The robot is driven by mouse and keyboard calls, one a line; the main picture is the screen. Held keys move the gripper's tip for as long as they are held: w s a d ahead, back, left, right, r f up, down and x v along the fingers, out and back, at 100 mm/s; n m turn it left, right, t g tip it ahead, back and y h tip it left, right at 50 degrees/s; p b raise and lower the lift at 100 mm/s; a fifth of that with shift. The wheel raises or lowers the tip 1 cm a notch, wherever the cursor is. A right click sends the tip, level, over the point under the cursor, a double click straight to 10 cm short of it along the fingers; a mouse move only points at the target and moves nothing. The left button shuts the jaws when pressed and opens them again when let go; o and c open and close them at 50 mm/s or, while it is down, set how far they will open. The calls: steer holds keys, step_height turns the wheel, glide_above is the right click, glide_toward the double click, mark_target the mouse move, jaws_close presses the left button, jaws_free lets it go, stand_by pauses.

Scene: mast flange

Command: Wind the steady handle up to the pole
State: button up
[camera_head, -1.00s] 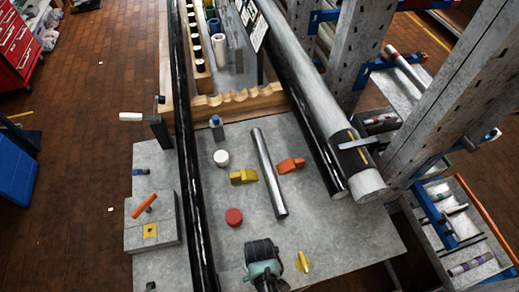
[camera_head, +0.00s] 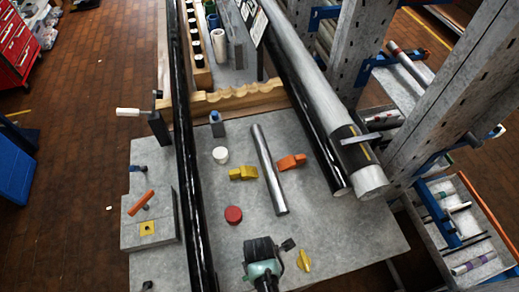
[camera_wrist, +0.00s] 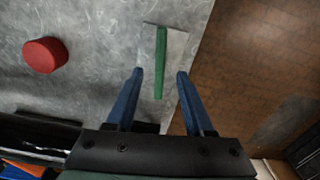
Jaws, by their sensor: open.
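A long black pole (camera_head: 186,150) runs the length of the grey table in the head view. Left of it, a white handle (camera_head: 128,112) sticks out sideways from a dark upright block (camera_head: 159,128). A grey box with an orange lever (camera_head: 141,202) stands nearer, also left of the pole. I cannot tell for certain which of these is the steady handle. My gripper (camera_wrist: 160,73) is open and empty, its two blue fingers apart. In the head view my gripper is over the near part of the table, right of the pole and away from both handles.
A red cap (camera_head: 233,215), yellow block (camera_head: 242,173), orange block (camera_head: 291,162), white cap (camera_head: 221,155) and steel tube (camera_head: 269,170) lie on the table. The wrist view shows a green bar (camera_wrist: 160,62) near the table edge. Thick tubes (camera_head: 340,130) and racks stand right.

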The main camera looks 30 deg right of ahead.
step_height(320, 180, down, 6)
steer(key=b, duration=0.5)
steer(key=shift+r, duration=0.1)
steer(key=shift+r+p, duration=0.3)
steer(key=shift+r, duration=0.05)
steer(key=shift+c, duration=1)
jaws_close()
